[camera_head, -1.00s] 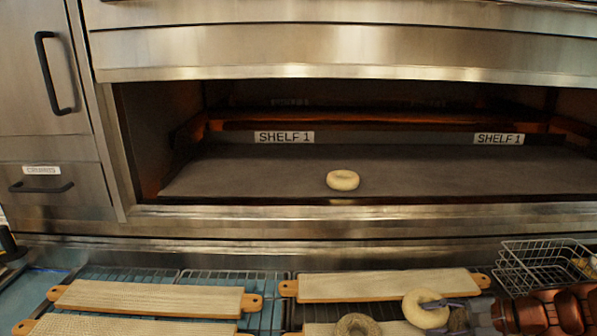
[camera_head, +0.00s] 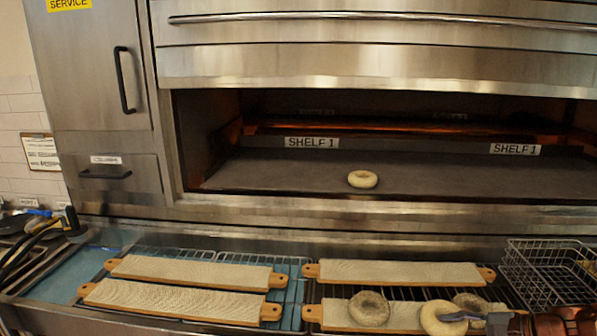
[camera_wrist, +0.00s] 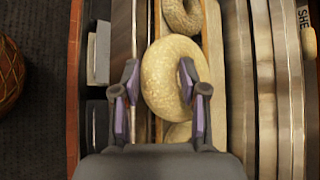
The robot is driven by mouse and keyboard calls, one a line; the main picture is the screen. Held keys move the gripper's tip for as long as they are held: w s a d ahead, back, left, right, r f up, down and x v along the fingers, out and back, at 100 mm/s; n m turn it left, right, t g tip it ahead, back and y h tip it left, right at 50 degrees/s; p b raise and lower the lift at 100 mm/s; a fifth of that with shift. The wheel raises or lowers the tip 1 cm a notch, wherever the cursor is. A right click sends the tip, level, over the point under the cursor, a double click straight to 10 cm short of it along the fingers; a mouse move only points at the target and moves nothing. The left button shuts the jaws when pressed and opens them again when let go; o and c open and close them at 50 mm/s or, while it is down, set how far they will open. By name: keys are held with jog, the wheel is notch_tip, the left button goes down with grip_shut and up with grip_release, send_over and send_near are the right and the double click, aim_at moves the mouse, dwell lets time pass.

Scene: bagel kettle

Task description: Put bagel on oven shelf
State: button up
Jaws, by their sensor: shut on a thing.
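My gripper (camera_wrist: 160,92) is shut on a pale bagel (camera_wrist: 170,62), one finger on either side of it in the wrist view. In the head view this bagel (camera_head: 440,318) is at the lower right, over the near right board (camera_head: 335,314); whether it touches the board I cannot tell. Two seeded bagels, one to the left (camera_head: 369,308) and one to the right (camera_head: 470,301), lie by it. Another pale bagel (camera_head: 362,179) sits on the oven shelf (camera_head: 290,172), behind the front edge and below the "SHELF 1" labels. The oven is open.
Several cloth-covered boards, such as the far left one (camera_head: 190,272), lie on wire racks before the oven. A wire basket (camera_head: 550,272) stands at the right. Dark utensils (camera_head: 45,238) are at the far left. The shelf has free room on both sides of its bagel.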

jog(key=shift+w+a+r, duration=0.1)
jog(key=shift+w+r, duration=0.25)
jog(key=shift+w, duration=0.05)
jog(key=w+a+r+m+t+h, duration=0.2)
jog(key=w+a+r+m+h, duration=0.1)
jog(key=w+a, duration=0.3)
jog(key=w+a+r+m+t+h, duration=0.2)
jog(key=w+a, duration=0.5)
jog(key=w, duration=0.4)
jog(key=shift+w+a+r+m+h, duration=0.35)
jog(key=shift+r+m, duration=0.55)
jog(key=shift+r, duration=0.3)
jog(key=shift+d+f+h, duration=0.15)
jog(key=shift+h, duration=0.1)
jog(key=shift+f+m+h, duration=0.3)
jog(key=shift+m+h, duration=0.1)
jog(key=shift+m, duration=0.1)
jog(key=shift+f, duration=0.1)
jog(key=shift+f+m+t+h, duration=0.2)
jog(key=shift+m+t+h, duration=0.1)
jog(key=shift+m+h, duration=0.35)
jog(key=shift+m+h, duration=0.55)
jog(key=shift+m, duration=0.1)
